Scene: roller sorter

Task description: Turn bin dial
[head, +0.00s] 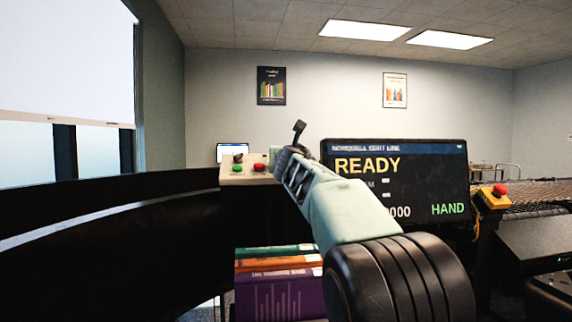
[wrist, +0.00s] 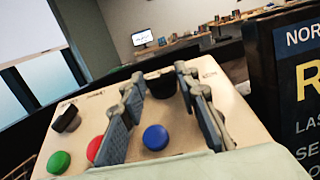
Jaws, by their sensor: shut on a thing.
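The control panel (head: 232,180) is a beige sloped box, left of the large screen in the head view; its top (wrist: 215,98) fills the middle of the wrist view. A black dial (wrist: 161,86) sits at the panel's far right, between the fingers of my gripper (wrist: 157,80). My gripper is shut on this dial, one finger on each side. In the head view my gripper (head: 280,155) is over the panel's right part and hides the dial. A second black knob (wrist: 67,119) stands at the panel's left. The labels are too small to read.
A green button (wrist: 58,162), a red button (wrist: 94,149) and a blue button (wrist: 155,137) lie close to my fingers. The screen (head: 400,170) reads READY and HAND. A yellow box with a red stop button (head: 500,190) stands right. Books (head: 280,292) are below my arm.

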